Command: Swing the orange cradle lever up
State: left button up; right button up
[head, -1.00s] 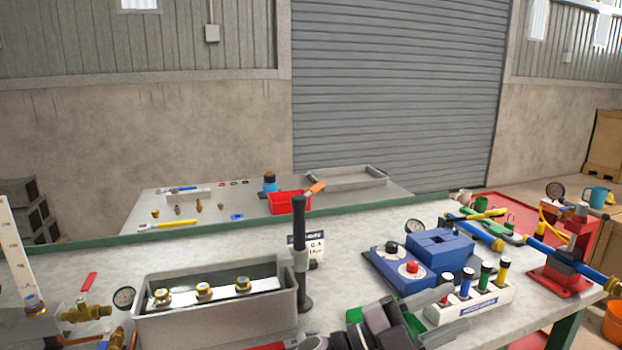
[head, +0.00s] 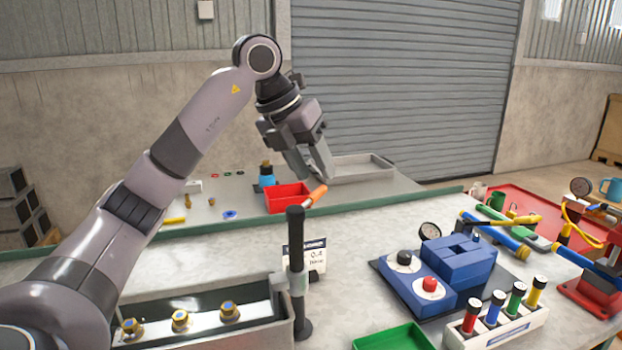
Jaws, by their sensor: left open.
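The orange cradle lever (head: 316,196) is a short orange grip at the top of a black post (head: 296,235). It slants up and to the right from the post's head. The post stands at the right end of a grey trough (head: 285,330) and is held there by a grey clamp (head: 298,282). My left gripper (head: 314,176) is open and empty, with its fingers pointing down. In the picture it hangs just above the orange grip, with no visible contact. How far behind or in front of it the fingers are, I cannot tell. My right gripper is out of view.
A red bin (head: 287,197) and a blue bottle (head: 267,178) stand on the back table near the lever. A white card (head: 316,262) stands behind the post. A blue block unit (head: 452,262) and a rack of coloured cylinders (head: 492,330) are to the right.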

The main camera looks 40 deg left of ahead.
aim_at(314, 192)
pick_arm(q)
jog(key=shift+n+y, duration=0.4)
jog(key=shift+y, duration=0.1)
jog(key=f, duration=0.1)
jog(key=w+a+f, duration=0.1)
jog(key=f, duration=0.1)
jog(key=w+a+f, duration=0.1)
jog(key=f, duration=0.1)
jog(key=shift+a, duration=0.1)
grip_shut()
